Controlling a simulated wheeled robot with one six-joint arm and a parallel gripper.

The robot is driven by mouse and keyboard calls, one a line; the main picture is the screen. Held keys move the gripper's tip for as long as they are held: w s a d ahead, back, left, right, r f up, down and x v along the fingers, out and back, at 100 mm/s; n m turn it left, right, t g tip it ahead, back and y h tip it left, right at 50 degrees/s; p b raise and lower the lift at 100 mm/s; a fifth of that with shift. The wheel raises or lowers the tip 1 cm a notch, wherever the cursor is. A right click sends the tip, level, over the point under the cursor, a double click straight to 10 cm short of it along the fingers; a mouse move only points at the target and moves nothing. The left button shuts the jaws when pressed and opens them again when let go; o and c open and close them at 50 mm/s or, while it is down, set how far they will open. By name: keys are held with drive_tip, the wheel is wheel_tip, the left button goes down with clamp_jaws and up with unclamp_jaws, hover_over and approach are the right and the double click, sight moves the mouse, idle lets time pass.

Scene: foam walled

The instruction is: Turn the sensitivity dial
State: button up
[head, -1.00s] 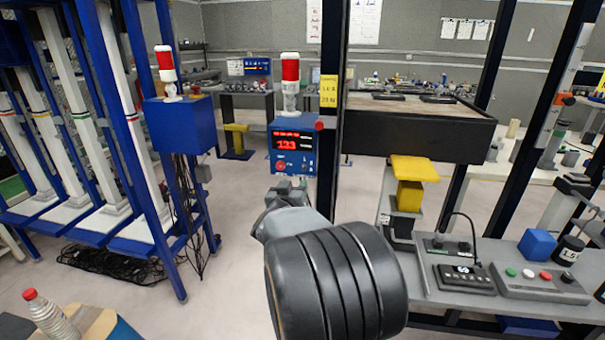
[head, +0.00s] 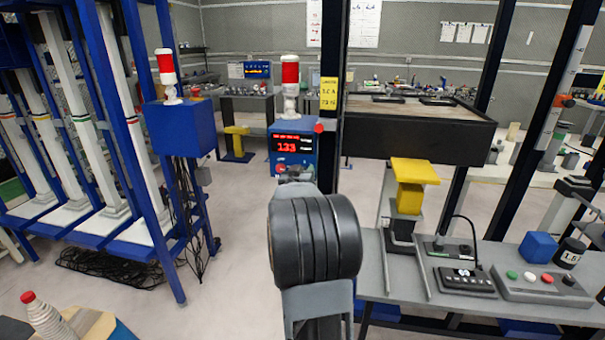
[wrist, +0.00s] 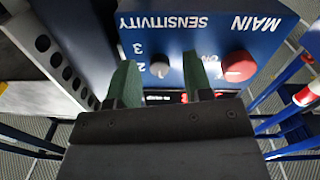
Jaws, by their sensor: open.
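The sensitivity dial (wrist: 159,69) is a small grey knob on a blue control box (wrist: 210,35), which shows upside down in the wrist view under the word SENSITIVITY. Numbers 2 and 3 stand beside it. My gripper (wrist: 160,62) is open, its two green fingers either side of the dial with gaps; contact cannot be seen. In the head view the blue box (head: 308,155) has a red digital display, and my arm hides its lower front. The gripper (head: 296,176) is small and partly hidden there.
A red MAIN knob (wrist: 238,66) sits close to the right finger in the wrist view. A dark post (head: 329,100) stands right beside the box. A bench (head: 400,285) with button panels is at the right, and a blue rack (head: 125,120) at the left.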

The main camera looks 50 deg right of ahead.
clamp_jaws()
idle(0.3)
drive_tip(key=shift+m+b, duration=0.3)
drive_tip(key=m+b, duration=0.6)
drive_tip(key=m, duration=0.4)
drive_tip(key=shift+s+m+y+b, duration=0.1)
drive_tip(key=shift+m+y+b, duration=0.2)
drive_tip(key=shift+m+b, duration=0.1)
idle(0.4)
